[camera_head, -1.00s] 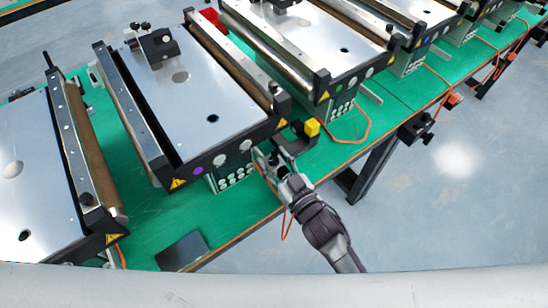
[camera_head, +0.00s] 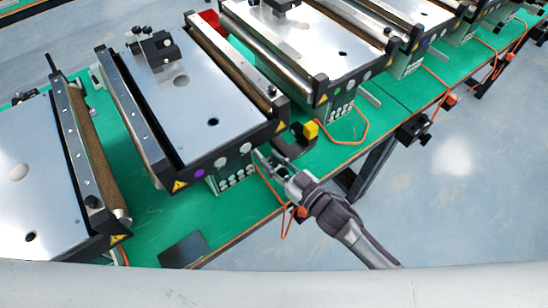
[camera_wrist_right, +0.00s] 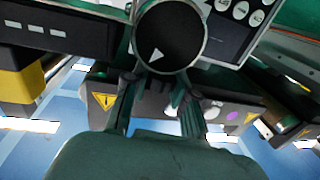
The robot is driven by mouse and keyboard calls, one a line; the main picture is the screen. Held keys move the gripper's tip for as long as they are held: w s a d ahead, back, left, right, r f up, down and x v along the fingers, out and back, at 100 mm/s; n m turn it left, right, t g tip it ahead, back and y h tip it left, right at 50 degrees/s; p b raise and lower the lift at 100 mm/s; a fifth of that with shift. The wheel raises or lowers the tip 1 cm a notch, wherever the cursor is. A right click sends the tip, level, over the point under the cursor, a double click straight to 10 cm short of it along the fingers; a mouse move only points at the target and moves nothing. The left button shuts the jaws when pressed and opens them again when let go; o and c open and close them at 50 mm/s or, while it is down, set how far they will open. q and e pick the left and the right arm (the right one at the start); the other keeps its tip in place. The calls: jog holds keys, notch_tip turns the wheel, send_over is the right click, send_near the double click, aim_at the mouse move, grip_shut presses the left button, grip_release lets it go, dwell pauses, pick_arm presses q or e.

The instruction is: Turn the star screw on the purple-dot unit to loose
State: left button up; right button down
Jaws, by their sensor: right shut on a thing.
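The purple-dot unit (camera_head: 210,100) is a flat metal-topped conveyor with a purple dot (camera_head: 199,173) on its dark front edge. The dot also shows in the wrist view (camera_wrist_right: 232,116). My right gripper (camera_head: 265,161) is at the unit's front right corner, its arm reaching in from the lower right. In the wrist view a round black knob with a white triangle (camera_wrist_right: 170,38), apparently the star screw, sits at the fingertips (camera_wrist_right: 158,84), which are shut on it. In the head view the gripper hides the screw. My left gripper is not in view.
A black bracket with a yellow block (camera_head: 311,130) stands close right of the gripper. A button panel (camera_head: 236,176) is under the unit's edge. Similar conveyors stand on both sides (camera_head: 30,170). An orange cable (camera_head: 287,222) hangs near the table edge. The floor at right is clear.

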jog(key=shift+n+g+y, duration=1.1)
jog(key=shift+g, duration=0.2)
jog(key=c, duration=0.9)
grip_release()
jog(key=v, duration=1.2)
